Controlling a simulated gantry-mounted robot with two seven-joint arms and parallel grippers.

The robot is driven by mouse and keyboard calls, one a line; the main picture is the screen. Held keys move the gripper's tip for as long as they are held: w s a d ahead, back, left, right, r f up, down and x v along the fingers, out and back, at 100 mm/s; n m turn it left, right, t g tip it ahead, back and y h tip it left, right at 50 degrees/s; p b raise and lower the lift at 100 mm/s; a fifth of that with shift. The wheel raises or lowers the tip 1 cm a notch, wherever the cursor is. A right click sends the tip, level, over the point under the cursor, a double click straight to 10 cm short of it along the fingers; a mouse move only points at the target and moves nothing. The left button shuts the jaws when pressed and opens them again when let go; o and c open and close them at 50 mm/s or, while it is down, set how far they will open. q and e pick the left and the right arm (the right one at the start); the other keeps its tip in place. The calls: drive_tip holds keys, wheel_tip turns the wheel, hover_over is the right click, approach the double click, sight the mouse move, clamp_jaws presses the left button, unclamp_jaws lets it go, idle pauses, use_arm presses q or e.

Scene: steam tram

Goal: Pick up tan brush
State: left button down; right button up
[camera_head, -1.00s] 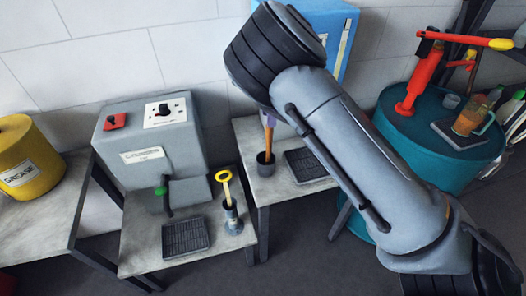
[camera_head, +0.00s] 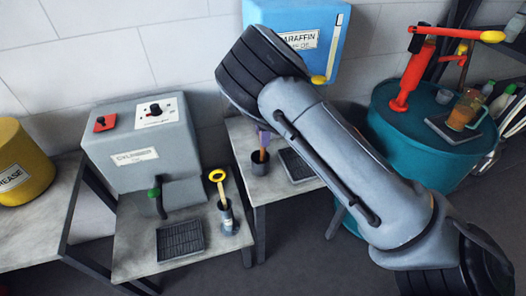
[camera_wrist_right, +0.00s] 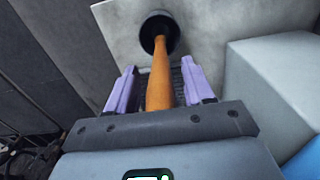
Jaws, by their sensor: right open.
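The tan brush (camera_head: 263,148) stands handle up in a dark cup (camera_head: 259,164) on the middle bench; its lower end is hidden in the cup. In the right wrist view, its orange-brown handle (camera_wrist_right: 160,72) runs between the two purple fingers of my right gripper (camera_wrist_right: 159,90). The fingers are open, one on each side, with gaps to the handle. In the head view, my right arm covers most of this gripper (camera_head: 265,133) and the handle's upper part. My left gripper is not in view.
A yellow-ringed tool stands in a grey cup (camera_head: 227,214) left of the brush. Dark grates (camera_head: 181,240) lie on the benches. A grey cylinder-oil box (camera_head: 140,150), blue paraffin tank (camera_head: 300,18) and teal drum (camera_head: 425,135) stand around.

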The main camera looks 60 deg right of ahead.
clamp_jaws()
drive_tip(key=shift+r, duration=0.15)
